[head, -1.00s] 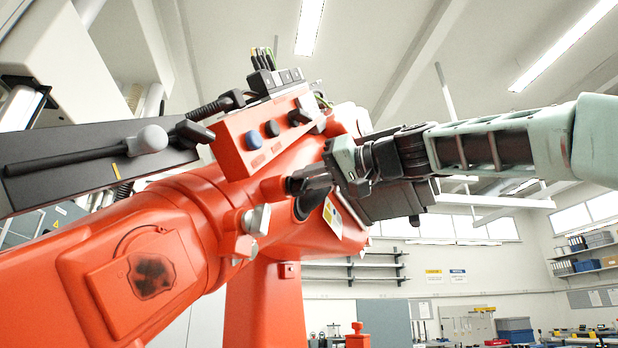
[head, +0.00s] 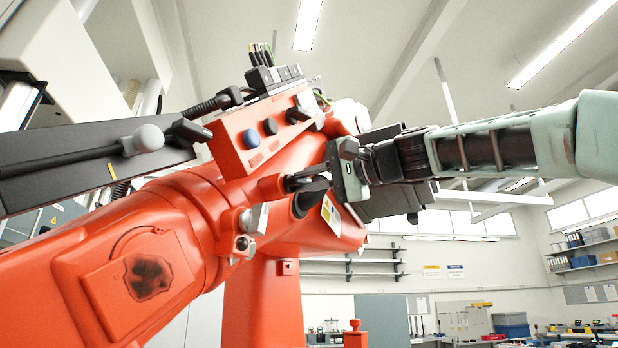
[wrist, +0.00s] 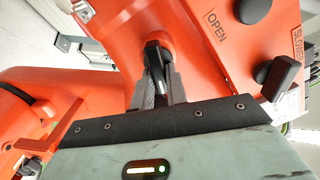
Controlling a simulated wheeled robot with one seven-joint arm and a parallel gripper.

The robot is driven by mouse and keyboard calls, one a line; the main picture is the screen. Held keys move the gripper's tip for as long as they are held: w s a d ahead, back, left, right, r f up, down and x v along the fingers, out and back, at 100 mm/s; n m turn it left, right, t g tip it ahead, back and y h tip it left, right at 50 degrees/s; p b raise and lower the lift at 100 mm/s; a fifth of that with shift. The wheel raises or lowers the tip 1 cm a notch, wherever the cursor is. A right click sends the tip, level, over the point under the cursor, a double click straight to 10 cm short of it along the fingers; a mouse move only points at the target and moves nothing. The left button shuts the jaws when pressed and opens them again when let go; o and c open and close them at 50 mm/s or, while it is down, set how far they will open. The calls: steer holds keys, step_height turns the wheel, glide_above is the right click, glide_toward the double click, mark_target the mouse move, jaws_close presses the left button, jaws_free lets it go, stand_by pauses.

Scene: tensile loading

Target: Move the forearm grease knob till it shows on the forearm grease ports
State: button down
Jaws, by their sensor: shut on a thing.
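My gripper (head: 298,182) is at the orange arm, its dark fingers reaching left to a short orange boss (head: 272,186) below the control panel. In the wrist view my gripper (wrist: 160,88) is shut on a black knob (wrist: 153,55) that sits on an orange boss (wrist: 161,47); I take it to be the forearm grease knob. The fingers hide much of the knob, and its pointing direction is hard to read. No marking that reads as grease ports is legible. The orange forearm (head: 75,275) runs to the lower left, with a dark stained patch (head: 148,275).
In the wrist view, "OPEN" and "SLOWER" labels show near a black knob (wrist: 283,77). A silver fitting (head: 255,218) protrudes just below the boss.

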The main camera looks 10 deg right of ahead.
steer(key=shift+m, duration=0.4)
steer(key=c, duration=1.4)
jaws_free()
steer(key=b+v, duration=0.4)
steer(key=v, duration=1.3)
steer(key=shift+d, duration=0.2)
steer(key=shift+s, duration=0.15)
